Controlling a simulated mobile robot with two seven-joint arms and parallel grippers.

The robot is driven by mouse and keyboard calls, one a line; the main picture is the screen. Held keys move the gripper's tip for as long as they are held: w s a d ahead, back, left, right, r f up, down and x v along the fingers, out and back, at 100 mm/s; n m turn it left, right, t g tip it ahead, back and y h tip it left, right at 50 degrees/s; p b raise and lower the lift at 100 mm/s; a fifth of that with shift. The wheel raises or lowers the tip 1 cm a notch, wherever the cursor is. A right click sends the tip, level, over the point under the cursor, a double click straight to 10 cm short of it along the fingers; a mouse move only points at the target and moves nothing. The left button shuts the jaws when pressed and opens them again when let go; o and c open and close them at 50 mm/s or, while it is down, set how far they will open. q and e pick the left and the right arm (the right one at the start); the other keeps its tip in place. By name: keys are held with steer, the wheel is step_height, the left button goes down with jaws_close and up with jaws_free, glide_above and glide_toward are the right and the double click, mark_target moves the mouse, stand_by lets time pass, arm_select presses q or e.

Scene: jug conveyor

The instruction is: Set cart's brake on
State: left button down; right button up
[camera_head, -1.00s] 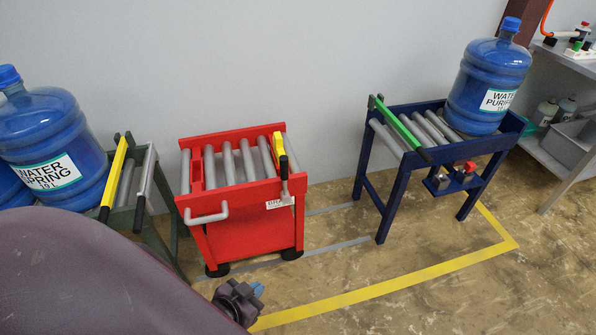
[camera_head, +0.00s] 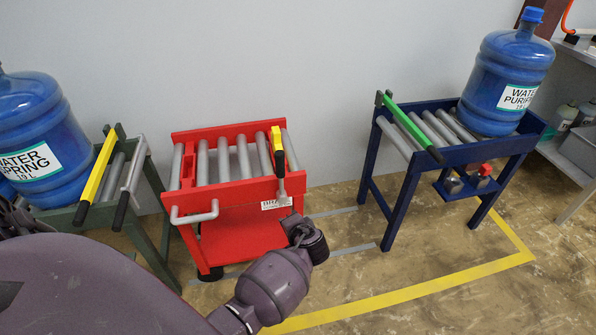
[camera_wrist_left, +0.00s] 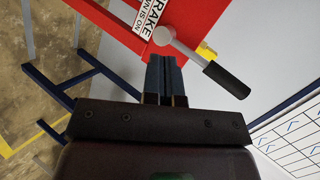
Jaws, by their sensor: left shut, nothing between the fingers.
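The red cart (camera_head: 232,245) stands in the middle of the head view. Its brake lever (camera_head: 282,188) is on the front right corner, with the black handle up above the grey pivot and a white label (camera_head: 276,203) beside it. In the left wrist view, the lever's grey pivot (camera_wrist_left: 164,36) and black handle (camera_wrist_left: 226,80) show, with a label reading "BRAKE" and "ON" (camera_wrist_left: 147,18). My left gripper (camera_wrist_left: 165,60) is shut and empty, its fingertips close to the pivot; contact cannot be told. In the head view my left wrist hides its fingers. My right gripper is not in view.
A green stand (camera_head: 150,225) with a blue jug (camera_head: 30,120) is left of the cart. A blue stand (camera_head: 400,205) with another jug (camera_head: 490,75) is at the right. The floor between cart and blue stand is clear, with yellow tape (camera_head: 400,293).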

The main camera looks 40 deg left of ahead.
mark_target(281, 177)
arm_select(q)
steer(key=w+d+r+n+g+y+b, duration=0.1)
steer(key=w+d+r+y+b, duration=0.1)
steer(key=w, duration=0.4)
steer(key=w+d+r+n+g+y+b, duration=0.1)
steer(key=w+d+r+g+y+b, duration=0.1)
steer(key=w+d+r+y, duration=0.2)
steer(key=w+r+y, duration=0.1)
steer(key=w+r, duration=0.1)
steer(key=w, duration=0.1)
steer(key=shift+r+g, duration=0.3)
steer(key=shift+r, duration=0.1)
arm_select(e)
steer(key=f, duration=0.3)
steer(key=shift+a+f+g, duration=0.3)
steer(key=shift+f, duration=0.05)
arm_select(q)
steer(key=shift+w+d, duration=0.1)
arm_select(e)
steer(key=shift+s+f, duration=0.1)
arm_select(q)
steer(key=s+a, duration=0.1)
steer(key=a, duration=1.2)
steer(key=shift+s+p, duration=0.2)
steer(key=shift+p, duration=0.25)
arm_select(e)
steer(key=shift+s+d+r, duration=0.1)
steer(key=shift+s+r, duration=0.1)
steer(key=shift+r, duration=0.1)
